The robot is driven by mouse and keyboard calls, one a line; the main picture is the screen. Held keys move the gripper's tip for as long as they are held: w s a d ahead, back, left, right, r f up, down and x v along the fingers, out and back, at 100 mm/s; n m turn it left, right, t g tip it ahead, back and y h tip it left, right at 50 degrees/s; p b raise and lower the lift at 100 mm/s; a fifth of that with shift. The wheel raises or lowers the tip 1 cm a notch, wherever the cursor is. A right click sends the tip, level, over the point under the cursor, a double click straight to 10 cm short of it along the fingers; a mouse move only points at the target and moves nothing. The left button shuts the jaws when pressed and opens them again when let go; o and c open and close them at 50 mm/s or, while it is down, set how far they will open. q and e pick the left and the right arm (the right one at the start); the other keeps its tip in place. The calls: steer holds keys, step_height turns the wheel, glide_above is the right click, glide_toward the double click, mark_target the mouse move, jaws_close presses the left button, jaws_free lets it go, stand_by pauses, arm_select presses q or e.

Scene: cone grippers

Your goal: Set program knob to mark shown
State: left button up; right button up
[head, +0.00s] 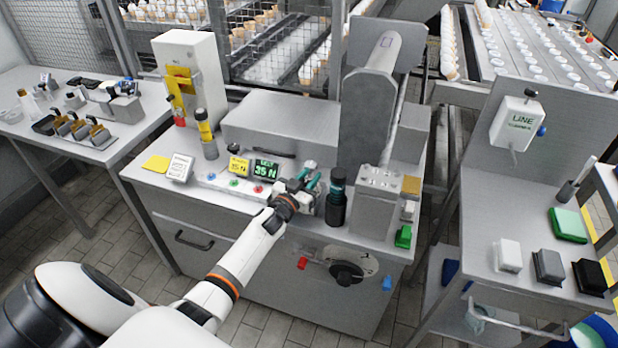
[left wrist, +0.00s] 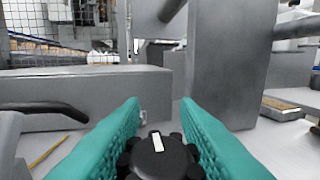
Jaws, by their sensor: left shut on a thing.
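The black program knob (left wrist: 158,158) has a lobed edge and a white pointer line, which points away from me in the left wrist view, nearly straight up. My left gripper (head: 312,183) has teal fingers and is at the machine's top panel, right of the green display. In the left wrist view the two fingers (left wrist: 162,140) are shut on the knob, one on each side. In the head view the gripper hides the knob. The green-lit display (head: 265,170) shows large characters, too small to read surely. A yellow card (head: 238,167) with dark print stands beside it. My right gripper is not in view.
A dark bottle-like cylinder (head: 337,196) stands close right of the gripper. A grey block (head: 376,200) stands further right. Coloured buttons (head: 234,183) line the panel at left. A black handwheel (head: 346,271) is on the front face. A side table (head: 480,205) is at right.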

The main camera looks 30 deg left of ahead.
arm_select(q)
steer(key=shift+h, duration=0.3)
steer(key=m+h, duration=0.2)
steer(key=shift+d+f+h, duration=0.1)
steer(key=shift+h, duration=0.3)
steer(key=shift+d+f+m+g+h+b, duration=0.1)
steer(key=shift+m+g+h+b, duration=0.3)
steer(key=shift+m+h, duration=0.7)
steer(key=m+h+b, duration=0.1)
steer(key=m+g+h+b, duration=0.1)
steer(key=h+b, duration=0.1)
steer(key=m+g+h+b, duration=0.1)
steer(key=h, duration=0.1)
steer(key=shift+s+d+f, duration=0.1)
steer(key=shift+s+d, duration=0.05)
steer(key=shift+d, duration=0.2)
steer(key=shift+s+d+r+m+g+h+b, duration=0.1)
steer(key=shift+r+m+g+h+b, duration=0.1)
steer(key=shift+m+g+h+b, duration=0.85)
steer(key=o, duration=1)
steer(key=shift+c, duration=0.2)
